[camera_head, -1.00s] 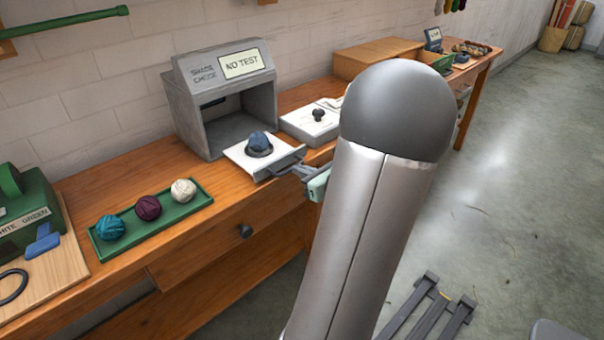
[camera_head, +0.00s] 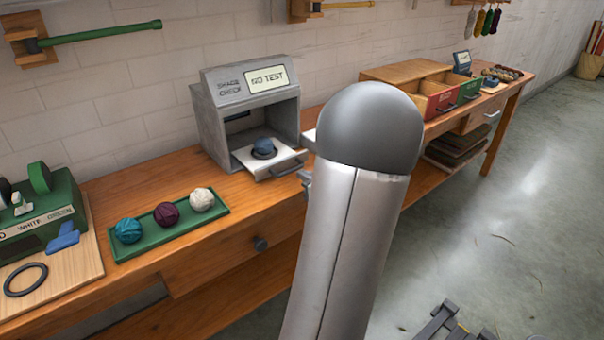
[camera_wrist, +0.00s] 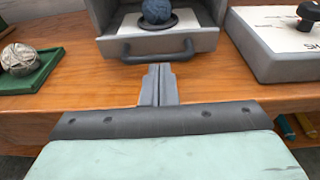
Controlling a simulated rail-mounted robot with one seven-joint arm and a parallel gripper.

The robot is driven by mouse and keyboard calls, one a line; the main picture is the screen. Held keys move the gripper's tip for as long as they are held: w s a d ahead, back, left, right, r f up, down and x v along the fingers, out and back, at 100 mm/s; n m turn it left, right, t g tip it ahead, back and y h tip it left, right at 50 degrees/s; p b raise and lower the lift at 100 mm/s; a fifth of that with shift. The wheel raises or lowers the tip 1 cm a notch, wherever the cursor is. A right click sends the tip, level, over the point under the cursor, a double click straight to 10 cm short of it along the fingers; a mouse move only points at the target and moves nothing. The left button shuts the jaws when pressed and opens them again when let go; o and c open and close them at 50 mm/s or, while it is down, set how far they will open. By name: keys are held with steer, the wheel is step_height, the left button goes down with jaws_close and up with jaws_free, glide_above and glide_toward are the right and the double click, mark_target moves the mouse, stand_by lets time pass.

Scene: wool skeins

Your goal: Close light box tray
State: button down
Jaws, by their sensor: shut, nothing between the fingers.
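The grey light box (camera_head: 245,105) stands on the bench and its screen reads "NO TEST". Its white tray (camera_head: 286,160), with a grey front handle, sticks partly out of the opening. A blue wool ball (camera_head: 264,147) sits on a dark ring on the tray. In the wrist view the tray handle (camera_wrist: 158,57) lies just ahead of my gripper (camera_wrist: 158,70). My gripper is shut and empty, its fingers pointing at the handle's middle; I cannot tell whether they touch it. In the head view my gripper (camera_head: 303,174) is mostly hidden behind my arm.
A green tray (camera_head: 190,232) holds teal, purple and white balls, left of the light box. A flat white device (camera_wrist: 280,35) with a black knob stands close on the right. Red and green drawers (camera_head: 440,102) stand further right. Bench space before the light box is clear.

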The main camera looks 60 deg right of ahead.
steer(key=r+p+v, duration=0.1)
steer(key=p+v, duration=0.7)
steer(key=v, duration=0.4)
steer(key=shift+a, duration=0.2)
steer(key=x, duration=0.4)
steer(key=p+x, duration=0.1)
steer(key=x, duration=0.4)
steer(key=f+x, duration=0.1)
steer(key=x, duration=0.4)
steer(key=shift+w+a, duration=0.15)
steer(key=shift+w, duration=0.05)
